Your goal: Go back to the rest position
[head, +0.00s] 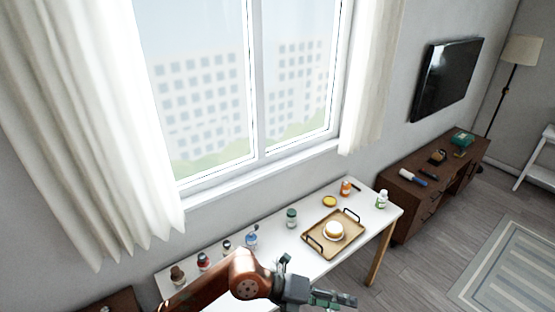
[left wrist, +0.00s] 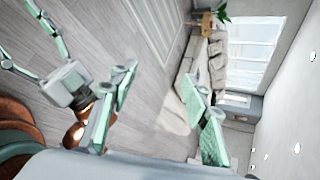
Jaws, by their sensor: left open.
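My left gripper (head: 322,280) comes in over the front of the white table in the head view, on an orange-brown arm. It is open, with nothing between its fingers. In the left wrist view its green-padded fingers (left wrist: 155,75) stand apart, with floor and room behind them. My right gripper (left wrist: 20,30) shows at the left of that view with its fingers spread and empty. It is not seen in the head view.
The white table (head: 290,253) holds a wooden tray (head: 313,243) with a round white item (head: 333,231), and several small bottles. A brown cabinet (head: 408,207) stands at the right. A couch (left wrist: 208,62) shows beyond open floor in the left wrist view.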

